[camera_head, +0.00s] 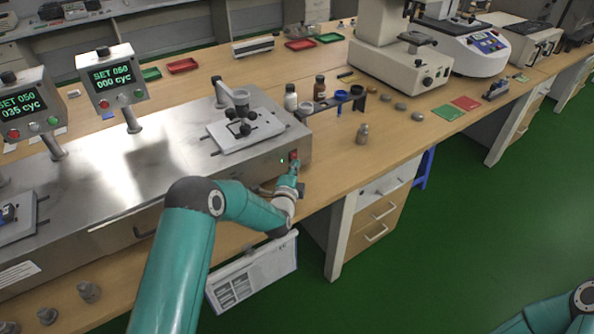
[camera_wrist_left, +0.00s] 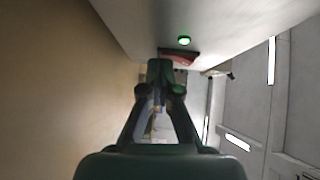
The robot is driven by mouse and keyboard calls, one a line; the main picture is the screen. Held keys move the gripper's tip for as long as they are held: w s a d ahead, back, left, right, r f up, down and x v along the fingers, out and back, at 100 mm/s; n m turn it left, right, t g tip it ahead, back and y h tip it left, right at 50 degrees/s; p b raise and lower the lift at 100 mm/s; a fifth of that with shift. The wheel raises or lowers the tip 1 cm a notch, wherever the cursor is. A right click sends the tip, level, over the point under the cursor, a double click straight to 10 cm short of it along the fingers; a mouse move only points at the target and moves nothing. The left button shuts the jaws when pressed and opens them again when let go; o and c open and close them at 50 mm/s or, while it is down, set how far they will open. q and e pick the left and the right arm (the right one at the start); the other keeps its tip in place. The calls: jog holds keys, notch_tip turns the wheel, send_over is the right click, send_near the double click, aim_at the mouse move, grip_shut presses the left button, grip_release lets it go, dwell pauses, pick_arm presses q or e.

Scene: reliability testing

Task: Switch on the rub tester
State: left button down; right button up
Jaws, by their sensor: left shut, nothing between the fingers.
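The rub tester (camera_head: 200,160) is a long brushed-steel housing on the bench, with a white rubbing platform on top. Its display (camera_head: 112,78) reads SET 050, 000 cyc. A red switch (camera_head: 293,154) sits at the right end of its front face, beside a lit green lamp (camera_head: 282,161). My left gripper (camera_head: 297,166) is shut and empty, with its tips right at the switch. In the left wrist view the shut fingertips (camera_wrist_left: 160,68) overlap the lower edge of the red switch (camera_wrist_left: 180,56), and the green lamp (camera_wrist_left: 184,40) glows. Contact cannot be told. My right gripper is out of view.
A second display (camera_head: 24,107) at left reads SET 050, 035 cyc. Bottles (camera_head: 290,98) and a dark rack (camera_head: 333,104) stand just behind the tester's right end. A metal weight (camera_head: 362,133) stands to the right. A clipboard sheet (camera_head: 252,272) hangs below the bench edge.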

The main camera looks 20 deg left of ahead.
pick_arm(q)
jog(key=shift+r, duration=0.1)
jog(key=shift+s+d, duration=0.2)
jog(key=shift+d, duration=0.15)
jog(key=s+d+b, duration=0.1)
jog(key=s+d+f, duration=0.1)
jog(key=d, duration=0.1)
jog(key=shift+s+b, duration=0.25)
jog(key=shift+b, duration=0.1)
jog(key=s, duration=0.3)
jog(key=s+b, duration=0.1)
jog(key=s, duration=0.5)
jog(key=shift+s+d+f, duration=0.25)
jog(key=shift+d+f, duration=0.05)
